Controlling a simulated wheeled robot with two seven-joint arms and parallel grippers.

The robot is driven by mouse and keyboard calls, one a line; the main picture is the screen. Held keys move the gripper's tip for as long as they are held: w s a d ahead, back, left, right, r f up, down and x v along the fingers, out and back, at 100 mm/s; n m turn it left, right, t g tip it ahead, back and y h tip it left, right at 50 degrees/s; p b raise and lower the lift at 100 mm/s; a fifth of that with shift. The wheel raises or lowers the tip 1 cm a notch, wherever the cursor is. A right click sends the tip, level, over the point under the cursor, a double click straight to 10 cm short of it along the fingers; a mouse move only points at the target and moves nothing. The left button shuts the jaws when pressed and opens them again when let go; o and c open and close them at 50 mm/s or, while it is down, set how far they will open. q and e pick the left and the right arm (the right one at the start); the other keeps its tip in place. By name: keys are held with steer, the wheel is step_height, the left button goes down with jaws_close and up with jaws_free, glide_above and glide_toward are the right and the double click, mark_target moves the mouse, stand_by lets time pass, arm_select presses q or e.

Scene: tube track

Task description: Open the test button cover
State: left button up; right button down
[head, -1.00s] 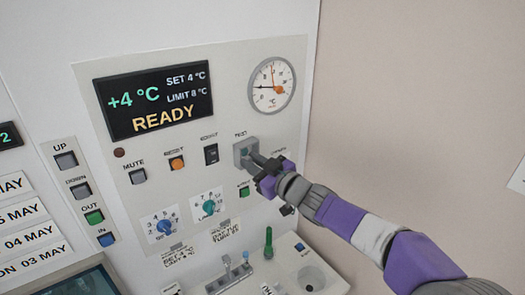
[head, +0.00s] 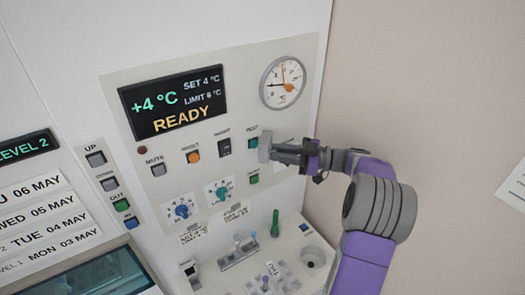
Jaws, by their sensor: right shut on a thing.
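The test button cover (head: 265,148) is a small grey piece at the right side of the control panel. It stands out from the panel, swung out to the right of the teal test button (head: 252,142), which shows uncovered beside it. My right gripper (head: 277,152) comes in from the right and is shut on the cover. The jaws partly hide the cover's right edge, so its hinge cannot be made out. My left gripper is not in view.
The panel holds a dark display (head: 158,103), a round gauge (head: 283,82), an orange button (head: 194,158) and two knobs. A green button (head: 254,179) sits just below the test button. A shelf below holds a tube rack (head: 238,252) and a green tube (head: 275,224).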

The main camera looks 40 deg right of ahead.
steer(key=shift+d+n+g+y+p, duration=0.3)
steer(key=shift+d+n+g+y, duration=0.35)
steer(key=shift+g+y, duration=0.25)
steer(key=shift+a, duration=0.1)
steer(key=c, duration=1)
jaws_free()
steer(key=shift+r, duration=0.1)
step_height(320, 180, up, 10)
steer(key=shift+f, duration=0.1)
steer(key=shift+c, duration=0.5)
